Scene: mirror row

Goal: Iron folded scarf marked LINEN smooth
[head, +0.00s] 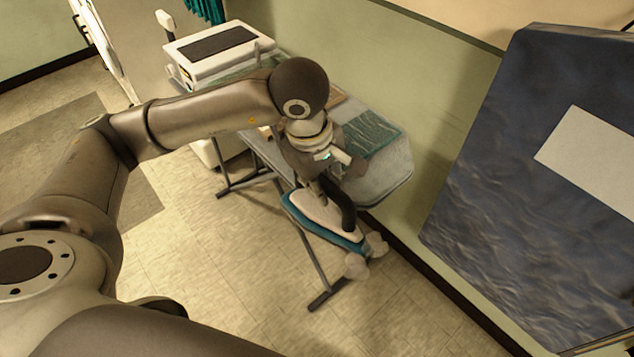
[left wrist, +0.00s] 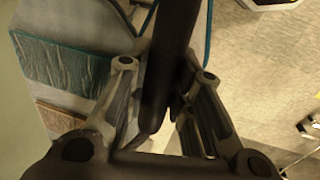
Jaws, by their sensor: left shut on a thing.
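A folded teal scarf (head: 372,135) lies flat on the grey ironing board (head: 392,182); no LINEN mark can be read on it. The scarf also shows at the upper left of the left wrist view (left wrist: 62,68). My left gripper (head: 328,172) is shut on the dark handle of an iron (head: 322,212) with a white body and teal base. The handle runs between the fingers in the left wrist view (left wrist: 170,62). The iron hangs out past the board's near side, apart from the scarf. My right gripper is not in view.
A white machine with a dark top panel (head: 215,42) stands beyond the board. A brown-edged flat item (head: 338,97) lies behind my wrist, partly hidden. A large blue cloth-like panel with a pale label (head: 590,155) fills the right. Open tiled floor (head: 230,262) lies in front.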

